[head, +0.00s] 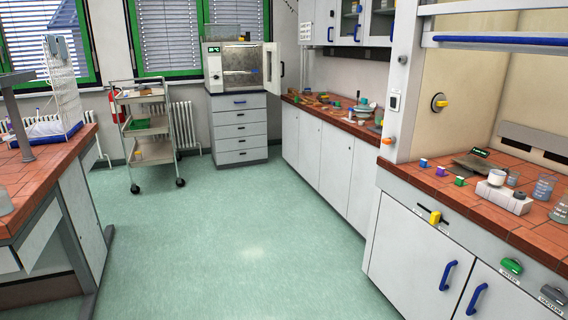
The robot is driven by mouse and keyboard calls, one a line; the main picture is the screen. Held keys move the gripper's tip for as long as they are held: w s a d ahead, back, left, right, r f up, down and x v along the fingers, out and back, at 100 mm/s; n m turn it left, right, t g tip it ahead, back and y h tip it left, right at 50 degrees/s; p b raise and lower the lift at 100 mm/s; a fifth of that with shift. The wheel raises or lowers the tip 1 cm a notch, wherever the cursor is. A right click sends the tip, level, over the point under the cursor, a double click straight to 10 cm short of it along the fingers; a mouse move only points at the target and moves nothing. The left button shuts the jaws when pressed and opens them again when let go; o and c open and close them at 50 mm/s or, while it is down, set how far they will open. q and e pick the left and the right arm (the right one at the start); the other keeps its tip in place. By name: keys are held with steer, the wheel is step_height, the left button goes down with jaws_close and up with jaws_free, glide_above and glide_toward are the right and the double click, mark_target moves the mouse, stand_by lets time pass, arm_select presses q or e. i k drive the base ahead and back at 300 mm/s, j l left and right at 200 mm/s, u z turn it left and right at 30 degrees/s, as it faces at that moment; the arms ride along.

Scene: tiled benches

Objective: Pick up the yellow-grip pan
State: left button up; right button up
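I cannot make out a yellow-grip pan for certain. Small items (363,109) stand on the far right tiled bench (343,121), among them a teal and white dish-like thing. Brown and yellowish pieces (325,99) lie to its left, too small to identify. Neither of my grippers shows in the head view.
Green floor (235,225) is clear between the left bench (20,185) and the right cabinets. A wheeled trolley (150,130) stands at the back left, beside a drawer unit (239,130) bearing an open-doored oven. The near right bench holds small cubes (441,169) and beakers (544,188).

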mark_target(324, 101)
steer(key=i, duration=5.25)
